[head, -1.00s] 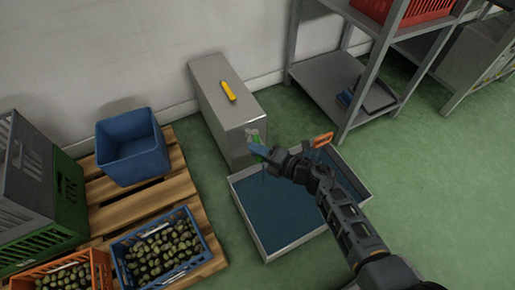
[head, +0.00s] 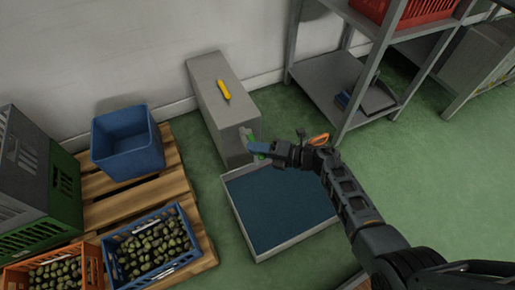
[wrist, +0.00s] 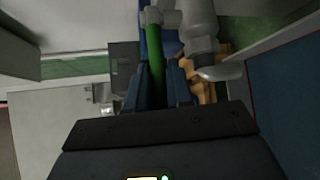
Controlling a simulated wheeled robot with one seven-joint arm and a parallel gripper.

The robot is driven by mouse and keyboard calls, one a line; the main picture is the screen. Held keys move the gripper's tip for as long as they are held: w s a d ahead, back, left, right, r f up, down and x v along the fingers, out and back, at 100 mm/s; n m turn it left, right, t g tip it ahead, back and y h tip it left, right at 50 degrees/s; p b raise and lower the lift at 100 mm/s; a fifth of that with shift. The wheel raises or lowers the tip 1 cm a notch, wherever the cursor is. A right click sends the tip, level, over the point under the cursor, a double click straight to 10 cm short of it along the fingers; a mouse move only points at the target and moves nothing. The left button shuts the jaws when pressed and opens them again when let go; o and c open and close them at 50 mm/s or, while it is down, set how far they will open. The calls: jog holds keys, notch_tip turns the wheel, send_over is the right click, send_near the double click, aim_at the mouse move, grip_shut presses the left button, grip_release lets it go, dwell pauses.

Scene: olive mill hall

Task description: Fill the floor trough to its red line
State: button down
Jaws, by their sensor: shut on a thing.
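The floor trough (head: 240,222) is a shallow metal tray on the green floor, with dark blue liquid (head: 275,205) in it. Its wall and liquid also show at the right of the wrist view (wrist: 295,95). I cannot make out the red line in the head view, nor how near the liquid is to it. A grey tap (wrist: 200,40) with a green lever (wrist: 155,72) is at the front of a grey cabinet (head: 212,85). My gripper (head: 257,147) is shut on the green lever. Whether liquid runs from the spout (wrist: 220,73) is unclear.
A yellow-handled tool (head: 224,89) lies on the cabinet. A pallet (head: 185,190) at the left bears a blue bin (head: 128,145) and crates of olives (head: 150,245). A metal shelf (head: 325,85) stands behind my arm. The floor at the right is clear.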

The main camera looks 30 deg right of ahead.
jog(key=shift+s+f, duration=0.1)
jog(key=c, duration=1.1)
grip_release()
